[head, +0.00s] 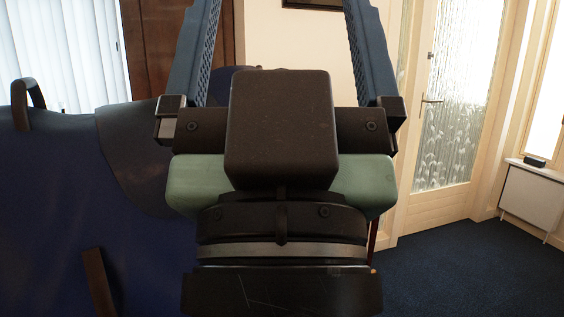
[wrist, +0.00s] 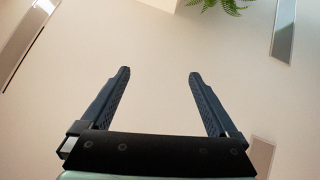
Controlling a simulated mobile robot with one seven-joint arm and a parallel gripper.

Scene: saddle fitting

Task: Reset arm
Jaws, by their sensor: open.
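My gripper (head: 281,30) fills the middle of the head view, with its two blue-grey fingers pointing up and set wide apart. The fingertips are cut off by the top edge there. In the wrist view my gripper (wrist: 157,75) shows both fingers whole, apart and with nothing between them.
A glazed door (head: 455,100) in a pale wooden frame stands at the right, with a white radiator (head: 530,200) beside it. Dark blue carpet (head: 470,265) lies clear in front. Blinds (head: 60,55) hang at the left. Green fern leaves (wrist: 230,4) show at the wrist view's top.

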